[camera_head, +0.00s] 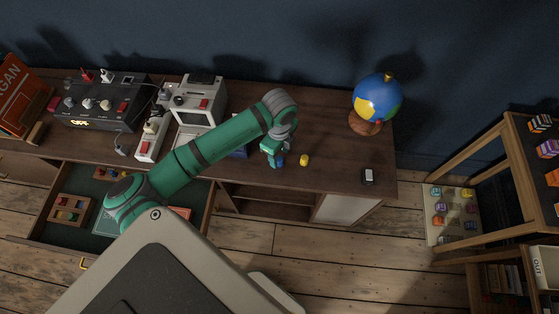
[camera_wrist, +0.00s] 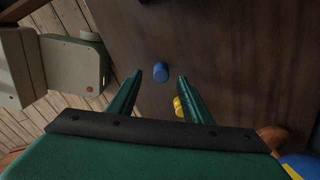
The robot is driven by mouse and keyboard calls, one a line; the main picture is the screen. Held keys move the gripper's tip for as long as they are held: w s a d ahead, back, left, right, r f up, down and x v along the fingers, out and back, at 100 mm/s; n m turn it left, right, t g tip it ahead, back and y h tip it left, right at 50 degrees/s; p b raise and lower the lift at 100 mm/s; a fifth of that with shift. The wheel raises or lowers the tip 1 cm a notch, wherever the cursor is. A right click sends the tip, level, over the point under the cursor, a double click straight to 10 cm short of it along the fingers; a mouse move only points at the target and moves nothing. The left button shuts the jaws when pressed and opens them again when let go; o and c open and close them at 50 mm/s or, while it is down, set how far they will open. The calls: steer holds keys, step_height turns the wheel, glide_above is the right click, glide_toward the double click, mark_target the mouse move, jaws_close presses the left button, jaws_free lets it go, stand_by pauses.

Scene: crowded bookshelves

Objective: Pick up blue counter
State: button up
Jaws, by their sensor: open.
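The blue counter (camera_wrist: 161,72) is a small blue cylinder on the dark wooden desk top (camera_wrist: 140,30).
A globe (camera_head: 377,98) stands at the desk's back right. A white-grey machine (camera_head: 197,104) and a black control box (camera_head: 103,105) stand left. An open drawer (camera_head: 60,238) juts out at front left.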

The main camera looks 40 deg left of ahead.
mark_target(279, 159)
step_height(279, 159, down, 4)
steer(key=shift+w+f, duration=0.15)
steer(key=shift+f, duration=0.05)
steer(key=shift+c, duration=0.9)
steer(key=c, duration=1)
steer(key=shift+o, duration=0.2)
steer(key=shift+r, duration=0.1)
